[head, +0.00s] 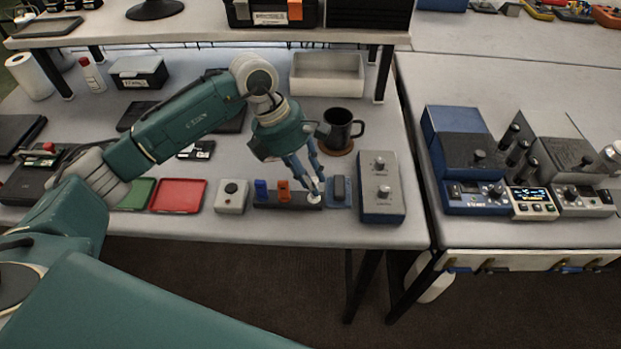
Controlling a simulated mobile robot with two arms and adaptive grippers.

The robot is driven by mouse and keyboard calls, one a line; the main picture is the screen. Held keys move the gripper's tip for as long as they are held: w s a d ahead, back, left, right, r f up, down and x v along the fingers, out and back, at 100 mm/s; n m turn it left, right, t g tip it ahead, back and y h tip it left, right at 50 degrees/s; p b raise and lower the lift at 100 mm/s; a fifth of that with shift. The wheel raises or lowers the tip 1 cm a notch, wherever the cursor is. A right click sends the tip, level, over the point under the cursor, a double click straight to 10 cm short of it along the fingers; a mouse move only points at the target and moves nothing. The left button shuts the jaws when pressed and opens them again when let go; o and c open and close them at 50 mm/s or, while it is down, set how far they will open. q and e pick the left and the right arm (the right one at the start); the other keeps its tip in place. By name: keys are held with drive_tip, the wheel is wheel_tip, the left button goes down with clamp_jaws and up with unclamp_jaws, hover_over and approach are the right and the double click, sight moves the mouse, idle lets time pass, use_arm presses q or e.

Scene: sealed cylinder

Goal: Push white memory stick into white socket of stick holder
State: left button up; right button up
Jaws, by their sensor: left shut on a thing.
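The stick holder (268,202) is a dark bar near the table's front edge. A blue stick (261,189) and an orange stick (284,190) stand upright in it. My left gripper (315,193) points down at the holder's right end and is shut on the white memory stick (314,199), of which only a small part shows. The white stick is at the holder's right end; the fingers hide the white socket, and I cannot tell how deep the stick sits. My right gripper is not in view.
Right of the gripper are a blue block (339,191) and a grey box with knobs (380,188). A black mug (341,128) stands behind. A button box (232,197) and red tray (178,196) lie to the left.

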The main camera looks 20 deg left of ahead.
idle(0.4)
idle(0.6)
use_arm(q)
drive_tip(key=shift+f+b, duration=0.65)
drive_tip(key=shift+b, duration=0.25)
drive_tip(key=o, duration=1)
drive_tip(key=v, duration=1.2)
drive_tip(key=shift+w, duration=0.1)
